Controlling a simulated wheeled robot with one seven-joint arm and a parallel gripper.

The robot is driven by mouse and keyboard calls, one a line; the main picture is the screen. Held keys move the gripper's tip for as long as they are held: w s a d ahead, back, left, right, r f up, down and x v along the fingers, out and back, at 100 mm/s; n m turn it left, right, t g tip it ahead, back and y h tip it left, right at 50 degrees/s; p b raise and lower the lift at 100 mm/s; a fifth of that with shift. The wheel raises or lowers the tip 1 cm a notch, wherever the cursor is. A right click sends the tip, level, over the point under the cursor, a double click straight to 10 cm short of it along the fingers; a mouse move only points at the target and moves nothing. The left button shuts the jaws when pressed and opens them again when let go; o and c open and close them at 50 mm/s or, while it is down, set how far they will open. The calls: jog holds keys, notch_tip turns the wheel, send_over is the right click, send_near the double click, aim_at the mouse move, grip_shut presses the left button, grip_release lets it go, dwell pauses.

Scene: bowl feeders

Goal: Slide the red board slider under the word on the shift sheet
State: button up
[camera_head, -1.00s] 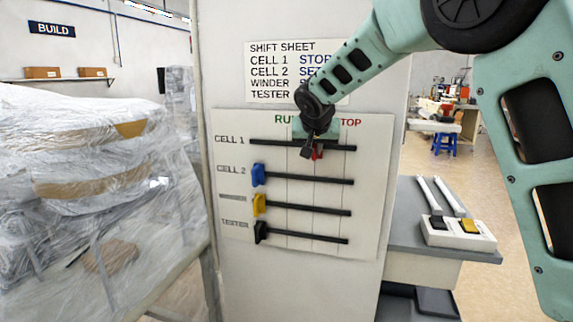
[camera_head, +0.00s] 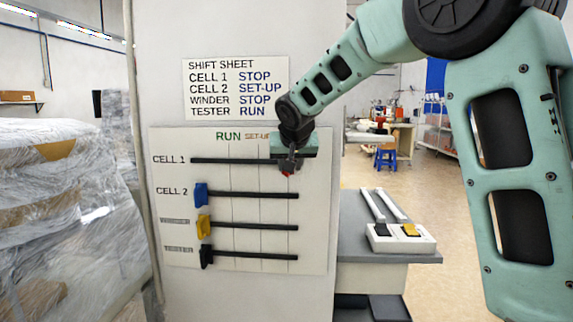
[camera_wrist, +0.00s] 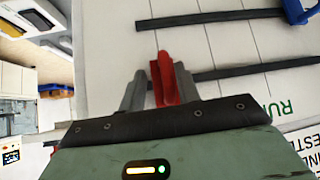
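The white board (camera_head: 315,230) has several black tracks in rows. The red slider (camera_head: 287,172) is on the top CELL 1 track (camera_head: 230,161), near its right end; only a little of it shows below my gripper (camera_head: 290,163). In the wrist view the red slider (camera_wrist: 163,82) stands between the two grey fingers of my gripper (camera_wrist: 158,80), which are shut on it. The shift sheet (camera_head: 235,88) above reads CELL 1 STOP. The board's RUN and part of SET-UP headings show; my arm hides the right-hand heading.
Blue (camera_head: 201,194), yellow (camera_head: 204,225) and black (camera_head: 206,256) sliders sit at the left ends of the lower tracks. A grey counter (camera_head: 355,240) with a white switch box (camera_head: 402,238) stands right of the panel. Plastic-wrapped goods (camera_head: 60,200) stand at left.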

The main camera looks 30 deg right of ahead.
jog(key=shift+a, duration=0.15)
jog(key=b+v, duration=0.2)
jog(key=v, duration=1.5)
jog(key=shift+r+b, duration=0.2)
jog(key=shift+b, duration=0.15)
jog(key=shift+f, duration=0.1)
jog(key=s+a+f+n+g+y, duration=0.2)
jog(key=s+a+f+n, duration=0.25)
jog(key=a+f, duration=0.5)
jog(key=s+a+f+n+g+y, duration=0.25)
jog(key=s+a+f, duration=0.35)
jog(key=a+f, duration=0.3)
jog(key=s+a+f+n+g, duration=0.2)
jog(key=s+f+n, duration=0.3)
jog(key=s+f, duration=1)
jog(key=s+g, duration=0.1)
jog(key=s, duration=0.2)
jog(key=shift+s+n+g, duration=0.25)
jog(key=shift+n+g, duration=0.05)
jog(key=shift+g, duration=0.05)
